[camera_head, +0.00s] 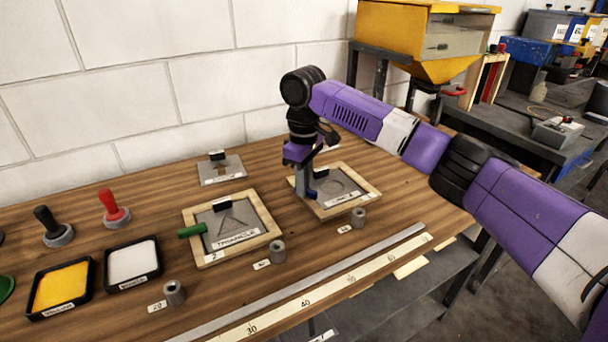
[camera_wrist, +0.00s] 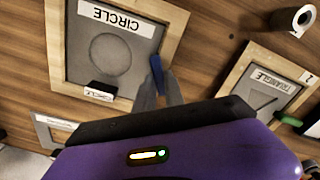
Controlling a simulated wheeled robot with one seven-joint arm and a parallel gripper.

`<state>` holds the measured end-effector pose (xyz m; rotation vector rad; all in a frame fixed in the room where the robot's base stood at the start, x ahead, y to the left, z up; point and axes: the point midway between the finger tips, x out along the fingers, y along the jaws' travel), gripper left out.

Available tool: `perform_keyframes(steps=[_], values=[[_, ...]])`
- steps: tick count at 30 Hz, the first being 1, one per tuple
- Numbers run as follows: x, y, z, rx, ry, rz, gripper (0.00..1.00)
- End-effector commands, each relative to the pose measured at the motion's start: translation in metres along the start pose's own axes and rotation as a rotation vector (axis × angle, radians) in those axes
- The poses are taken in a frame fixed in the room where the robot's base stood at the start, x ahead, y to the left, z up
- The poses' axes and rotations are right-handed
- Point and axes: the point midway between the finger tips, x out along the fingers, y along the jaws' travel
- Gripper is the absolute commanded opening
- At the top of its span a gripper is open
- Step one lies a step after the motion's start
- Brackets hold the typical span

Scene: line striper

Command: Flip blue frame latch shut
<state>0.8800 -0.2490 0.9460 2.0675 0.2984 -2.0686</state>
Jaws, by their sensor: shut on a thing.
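The circle frame (camera_head: 366,200) is a wooden frame with a grey plate marked CIRCLE. It lies on the workbench, and in the wrist view it fills the upper left (camera_wrist: 55,45). A bit of the blue latch also shows in the head view (camera_head: 311,192). My gripper (camera_wrist: 158,88) is over that edge with its fingers shut on the blue latch; it points down in the head view (camera_head: 306,188). The fingers hide part of the latch.
The triangle frame (camera_head: 263,224) with a green latch (camera_head: 192,230) lies to the left. A small grey plate (camera_head: 221,170) lies behind. Grey cylinders (camera_head: 277,250), paint trays (camera_head: 132,262) and a long ruler (camera_head: 325,293) occupy the bench front.

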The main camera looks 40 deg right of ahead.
Motion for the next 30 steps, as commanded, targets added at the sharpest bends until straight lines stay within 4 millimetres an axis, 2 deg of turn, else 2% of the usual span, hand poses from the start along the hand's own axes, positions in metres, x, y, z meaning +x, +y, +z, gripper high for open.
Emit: perform_keyframes(steps=[1, 18, 30], values=[[-0.0053, -0.0022, -0.0003, -0.045, 0.0, -0.005, 0.0], [-0.0028, -0.0045, 0.001, -0.585, 0.0, -0.004, 0.0], [-0.0014, -0.0056, 0.0018, -0.889, 0.001, -0.002, 0.0]])
